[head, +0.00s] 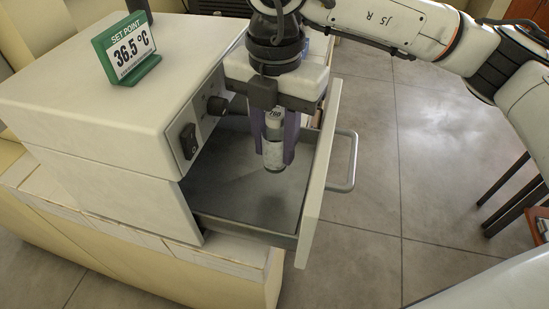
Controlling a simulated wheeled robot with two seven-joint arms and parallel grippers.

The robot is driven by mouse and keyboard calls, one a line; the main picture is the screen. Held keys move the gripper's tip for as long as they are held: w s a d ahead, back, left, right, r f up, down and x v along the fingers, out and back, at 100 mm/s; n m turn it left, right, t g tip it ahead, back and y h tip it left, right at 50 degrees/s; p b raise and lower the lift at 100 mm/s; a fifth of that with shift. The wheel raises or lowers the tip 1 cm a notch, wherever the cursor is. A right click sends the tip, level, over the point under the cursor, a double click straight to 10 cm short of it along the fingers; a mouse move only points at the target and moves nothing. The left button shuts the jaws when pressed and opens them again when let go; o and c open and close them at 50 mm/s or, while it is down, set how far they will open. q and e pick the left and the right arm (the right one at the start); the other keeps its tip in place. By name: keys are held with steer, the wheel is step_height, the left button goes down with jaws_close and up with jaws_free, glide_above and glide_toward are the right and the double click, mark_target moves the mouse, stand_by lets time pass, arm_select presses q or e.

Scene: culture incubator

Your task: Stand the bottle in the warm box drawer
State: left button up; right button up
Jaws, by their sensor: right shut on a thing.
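The warm box (95,85) is a cream cabinet with a black knob and a switch on its front. Its drawer (246,228) is pulled out, with a grey floor and a metal handle on its front panel. My right gripper (274,152) points down over the drawer, its purple fingers shut on the bottle (272,155). The bottle is small and pale with printed marks and a dark lower end. It hangs upright within the drawer's outline. I cannot tell whether its base touches the drawer floor. My left gripper is not in view.
A green-framed sign (127,50) reading 36.5 °C stands on top of the warm box. The box rests on a cream, tile-edged counter (215,262). The drawer's front panel (320,175) rises close on the gripper's right. Open tiled floor lies right of the drawer.

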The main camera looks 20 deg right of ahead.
mark_target(275, 114)
steer(key=shift+f, duration=2.35)
steer(key=shift+f, duration=0.25)
steer(key=o, duration=1.2)
steer(key=shift+r, duration=0.1)
steer(key=shift+c, duration=0.2)
step_height(275, 114, up, 12)
steer(key=shift+r, duration=0.2)
